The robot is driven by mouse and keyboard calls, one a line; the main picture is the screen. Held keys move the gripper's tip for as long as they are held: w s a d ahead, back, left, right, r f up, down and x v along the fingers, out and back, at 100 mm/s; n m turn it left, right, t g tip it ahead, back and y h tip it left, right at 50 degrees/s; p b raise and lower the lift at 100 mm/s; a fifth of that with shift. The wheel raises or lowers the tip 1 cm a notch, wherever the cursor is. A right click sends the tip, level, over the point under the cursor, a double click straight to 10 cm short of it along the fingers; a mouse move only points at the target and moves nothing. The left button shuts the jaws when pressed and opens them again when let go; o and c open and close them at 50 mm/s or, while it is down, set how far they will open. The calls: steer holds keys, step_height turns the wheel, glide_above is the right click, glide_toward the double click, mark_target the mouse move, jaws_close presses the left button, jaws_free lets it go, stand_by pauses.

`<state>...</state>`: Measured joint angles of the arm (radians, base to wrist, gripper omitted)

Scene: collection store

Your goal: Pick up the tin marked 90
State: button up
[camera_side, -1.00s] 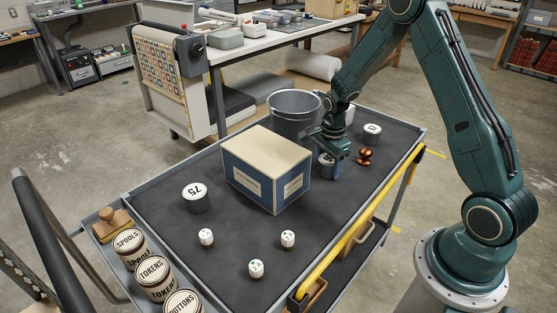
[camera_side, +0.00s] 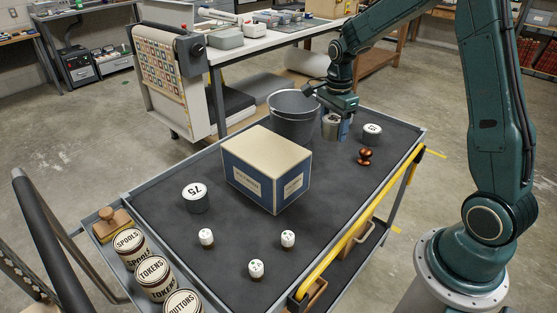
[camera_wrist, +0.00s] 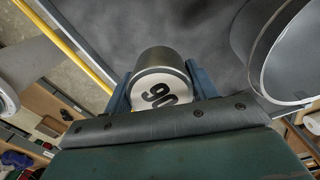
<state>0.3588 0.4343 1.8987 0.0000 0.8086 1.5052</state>
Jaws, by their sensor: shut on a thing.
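The tin marked 90 (camera_wrist: 160,82) is a grey cylinder with a white lid, and its number shows in the wrist view. My gripper (camera_wrist: 162,92) is shut on it, with one blue finger on each side. In the side view my gripper (camera_side: 336,122) holds the tin (camera_side: 331,130) raised above the far part of the cart top, beside the metal bucket. A tin marked 75 (camera_side: 195,197) stands at the left of the cart. Another tin with a white, numbered lid (camera_side: 371,134) stands at the far right; its number is hard to read.
A metal bucket (camera_side: 294,118) stands close left of my gripper; it also shows in the wrist view (camera_wrist: 285,55). A large blue box (camera_side: 266,170) fills the middle. A copper knob-shaped thing (camera_side: 365,156) and several small white-topped pieces (camera_side: 288,239) stand on the cart.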

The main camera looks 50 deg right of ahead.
mark_target(335, 118)
step_height(335, 118, up, 7)
steer(key=shift+f, duration=0.1)
stand_by(0.7)
